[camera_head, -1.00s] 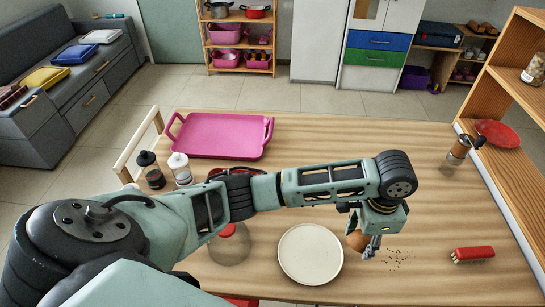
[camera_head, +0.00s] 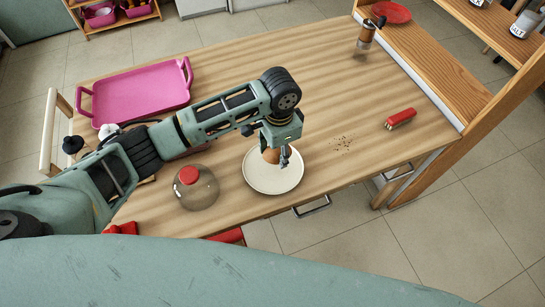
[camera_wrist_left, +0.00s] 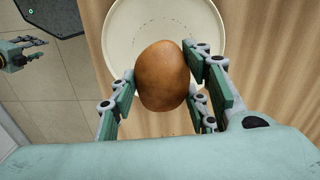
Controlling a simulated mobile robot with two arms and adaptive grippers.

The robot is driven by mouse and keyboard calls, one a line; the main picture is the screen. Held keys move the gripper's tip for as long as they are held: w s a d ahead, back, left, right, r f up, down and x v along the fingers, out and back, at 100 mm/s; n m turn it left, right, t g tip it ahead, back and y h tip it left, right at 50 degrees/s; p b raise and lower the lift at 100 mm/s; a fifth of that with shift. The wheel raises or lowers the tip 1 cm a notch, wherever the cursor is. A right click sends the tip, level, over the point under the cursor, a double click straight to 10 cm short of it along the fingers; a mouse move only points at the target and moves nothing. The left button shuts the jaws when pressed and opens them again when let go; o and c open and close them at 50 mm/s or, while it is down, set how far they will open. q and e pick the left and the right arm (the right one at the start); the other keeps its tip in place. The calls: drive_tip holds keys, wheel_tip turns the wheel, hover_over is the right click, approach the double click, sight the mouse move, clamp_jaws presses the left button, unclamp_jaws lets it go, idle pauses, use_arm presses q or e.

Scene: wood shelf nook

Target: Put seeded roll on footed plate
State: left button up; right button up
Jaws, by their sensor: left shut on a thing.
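The seeded roll (camera_wrist_left: 165,75) is a brown rounded bun between the fingers of my left gripper (camera_wrist_left: 168,88) in the left wrist view. In the head view the left gripper (camera_head: 277,158) is shut on the roll (camera_head: 271,155) over the back half of the footed plate (camera_head: 262,182). The plate is round and cream white, and it also shows behind the roll in the left wrist view (camera_wrist_left: 150,20). Whether the roll touches the plate is unclear. My right gripper (camera_wrist_left: 35,45) shows small at the left edge of the wrist view; its opening is unclear.
A glass dome with a red knob (camera_head: 189,175) stands close left of the plate. A pink tray (camera_head: 140,95) lies at the back left. Dark crumbs (camera_head: 342,144), a red-handled item (camera_head: 400,118) and a grinder (camera_head: 366,38) are to the right. The table front right is clear.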

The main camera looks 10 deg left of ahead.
sight(273, 167)
use_arm(q)
drive_tip(key=shift+s+a+f, duration=0.2)
drive_tip(key=shift+a+f, duration=0.25)
drive_tip(key=shift+a, duration=0.15)
wheel_tip(273, 167, down, 3)
drive_tip(key=shift+f+p, duration=0.15)
drive_tip(key=shift+p, duration=0.25)
drive_tip(key=shift+f, duration=0.3)
use_arm(e)
drive_tip(key=shift+s+a+r, duration=0.3)
drive_tip(key=shift+a+r, duration=0.15)
drive_tip(key=shift+a, duration=0.1)
use_arm(q)
drive_tip(key=shift+f, duration=0.15)
drive_tip(key=o, duration=1.1)
use_arm(e)
drive_tip(key=shift+d, duration=0.3)
